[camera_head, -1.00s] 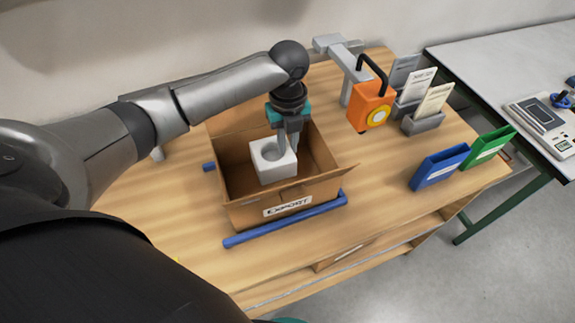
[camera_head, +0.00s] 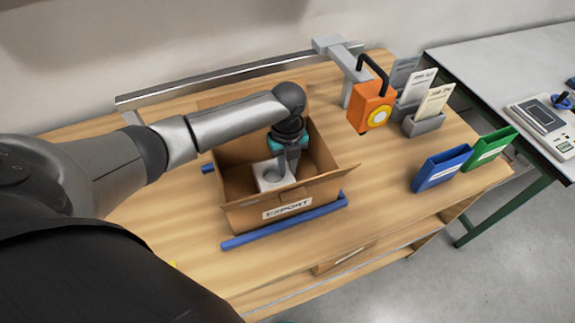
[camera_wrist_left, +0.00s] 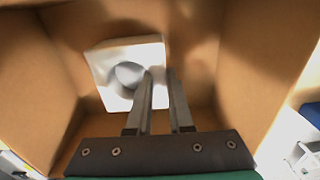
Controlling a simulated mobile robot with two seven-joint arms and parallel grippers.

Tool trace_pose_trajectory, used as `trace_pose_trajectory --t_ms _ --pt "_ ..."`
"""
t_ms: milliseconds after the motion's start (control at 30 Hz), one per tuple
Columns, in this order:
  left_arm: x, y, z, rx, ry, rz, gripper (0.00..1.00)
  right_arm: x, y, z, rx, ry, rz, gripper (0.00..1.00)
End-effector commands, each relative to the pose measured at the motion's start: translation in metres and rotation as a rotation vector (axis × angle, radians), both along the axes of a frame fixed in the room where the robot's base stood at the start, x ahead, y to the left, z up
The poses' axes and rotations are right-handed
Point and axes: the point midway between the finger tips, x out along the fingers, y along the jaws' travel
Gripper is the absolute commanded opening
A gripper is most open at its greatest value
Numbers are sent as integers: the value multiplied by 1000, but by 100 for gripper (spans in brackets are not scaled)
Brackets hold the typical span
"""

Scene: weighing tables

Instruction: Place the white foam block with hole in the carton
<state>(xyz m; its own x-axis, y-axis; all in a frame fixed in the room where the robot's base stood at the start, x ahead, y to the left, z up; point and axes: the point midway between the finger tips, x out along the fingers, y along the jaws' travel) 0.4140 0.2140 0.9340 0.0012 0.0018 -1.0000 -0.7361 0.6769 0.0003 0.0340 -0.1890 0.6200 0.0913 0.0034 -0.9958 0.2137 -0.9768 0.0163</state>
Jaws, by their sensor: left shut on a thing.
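The white foam block with hole (camera_head: 272,176) is inside the open carton (camera_head: 245,218), which carries an "EXPORT" label. My left gripper (camera_head: 285,176) reaches down into the carton and is shut on the block's right wall. In the left wrist view the block (camera_wrist_left: 105,65) shows its round hole between the carton walls (camera_wrist_left: 245,75). One finger of the left gripper (camera_wrist_left: 160,78) lies over the hole's side and the other beside the block's outer face. Whether the block touches the carton floor cannot be told. My right gripper is not in view.
Blue rails (camera_head: 285,223) flank the carton on the wooden table (camera_head: 180,225). An orange device (camera_head: 371,105), card holders (camera_head: 424,123) and blue (camera_head: 440,168) and green (camera_head: 490,149) bins stand to the right. A second table with a scale (camera_head: 543,118) is farther right.

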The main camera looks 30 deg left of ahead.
Motion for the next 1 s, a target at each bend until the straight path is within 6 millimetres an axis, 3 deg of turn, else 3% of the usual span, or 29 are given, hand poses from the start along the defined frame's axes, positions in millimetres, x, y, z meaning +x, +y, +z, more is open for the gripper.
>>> trace_pose_trajectory --t_ms 33,300,633,1000 --pt "0 0 -1 0 0 0 21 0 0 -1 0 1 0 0" --pt "0 0 -1 0 0 -1 49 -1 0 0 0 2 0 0" --pt "0 0 7 0 -1 -1 49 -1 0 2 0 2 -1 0" --pt "1 0 81 -1 -4 -1 49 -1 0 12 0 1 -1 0"
